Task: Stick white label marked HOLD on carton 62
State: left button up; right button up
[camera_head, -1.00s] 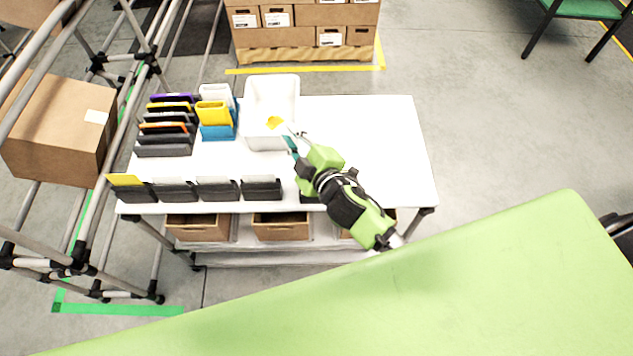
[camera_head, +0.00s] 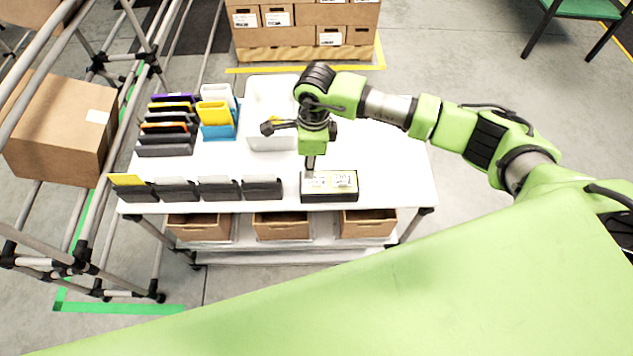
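My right gripper (camera_head: 310,163) points down over the white table, its tip at the back edge of a dark flat box (camera_head: 330,194) with pale, marked tops. Whether it touches the box, is open or holds anything is too small to tell. Dark holders with white or grey card-like tops (camera_head: 218,188) stand in the front row, and a yellow-topped one (camera_head: 127,181) is at its left end. No HOLD wording is readable. A brown carton (camera_head: 62,130) with a pale label patch sits tilted on the rack at left; its number is unreadable. My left gripper is not in view.
A white bin (camera_head: 255,92) stands at the table's back, partly hidden by my arm. Left of it are several dark holders (camera_head: 165,140) and yellow and blue ones (camera_head: 213,112). The table's right part (camera_head: 400,160) is clear. Pipe racking frames the carton.

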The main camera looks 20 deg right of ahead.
aim_at(317, 184)
jog(key=shift+h, duration=0.5)
jog(key=f+b, duration=0.2)
jog(key=f, duration=0.1)
jog(key=d+f+b, duration=0.1)
jog(key=f+b, duration=0.1)
jog(key=f, duration=0.1)
jog(key=w+d+f+b, duration=0.1)
jog(key=f+b, duration=0.1)
jog(key=f, duration=0.1)
jog(key=shift+d+f+b, duration=0.1)
jog(key=shift+f+b, duration=0.3)
jog(key=shift+b, duration=0.2)
jog(key=shift+r, duration=0.1)
grip_shut()
jog(key=shift+r, duration=0.1)
notch_tip(317, 184, up, 7)
jog(key=p, duration=0.4)
jog(key=shift+s, duration=0.15)
dwell(0.7)
